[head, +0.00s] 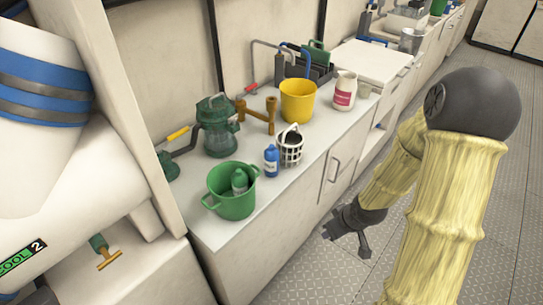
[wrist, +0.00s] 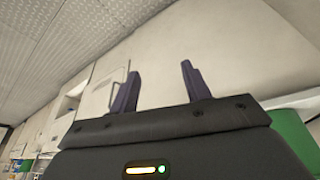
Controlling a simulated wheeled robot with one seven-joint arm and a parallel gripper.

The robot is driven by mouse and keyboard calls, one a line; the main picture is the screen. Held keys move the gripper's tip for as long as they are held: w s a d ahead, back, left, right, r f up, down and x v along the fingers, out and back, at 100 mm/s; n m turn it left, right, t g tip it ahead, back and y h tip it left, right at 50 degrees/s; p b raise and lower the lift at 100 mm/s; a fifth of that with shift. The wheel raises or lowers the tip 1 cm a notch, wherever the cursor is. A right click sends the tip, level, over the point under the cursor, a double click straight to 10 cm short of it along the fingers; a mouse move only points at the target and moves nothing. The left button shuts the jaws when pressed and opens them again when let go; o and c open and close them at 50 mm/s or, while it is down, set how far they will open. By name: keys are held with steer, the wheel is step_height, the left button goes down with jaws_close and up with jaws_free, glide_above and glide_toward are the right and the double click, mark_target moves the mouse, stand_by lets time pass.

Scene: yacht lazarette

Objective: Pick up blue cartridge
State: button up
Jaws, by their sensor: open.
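The blue cartridge (head: 271,161) looks like a small blue bottle with a pale label. My gripper (head: 345,242) is in front of the cabinet doors, lower than the counter top, to the right of and below the cartridge in the head view. In the wrist view my gripper (wrist: 160,70) has its two dark fingers spread apart with nothing between them. I cannot make out the cartridge in the wrist view.
The green bucket (head: 232,201) holds a green bottle. A yellow bucket (head: 297,101), green lantern (head: 217,128), brown pipe fitting (head: 258,116) and white jar (head: 343,91) stand farther back. The counter's front edge is bare.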

steer(key=w+a+f+n+t+y+p, duration=0.1)
steer(key=w+a+f+n+y+p, duration=0.1)
steer(key=a+f+y+p, duration=0.1)
steer(key=m+t+y+p, duration=0.1)
steer(key=t+y+p, duration=0.5)
steer(key=t, duration=0.4)
glide_toward(276, 163)
steer(key=v, duration=0.6)
steer(key=shift+w, duration=0.25)
steer(key=x, duration=1.2)
steer(key=shift+a+p, duration=0.15)
steer(key=shift+p, duration=0.15)
steer(key=shift+w, duration=0.1)
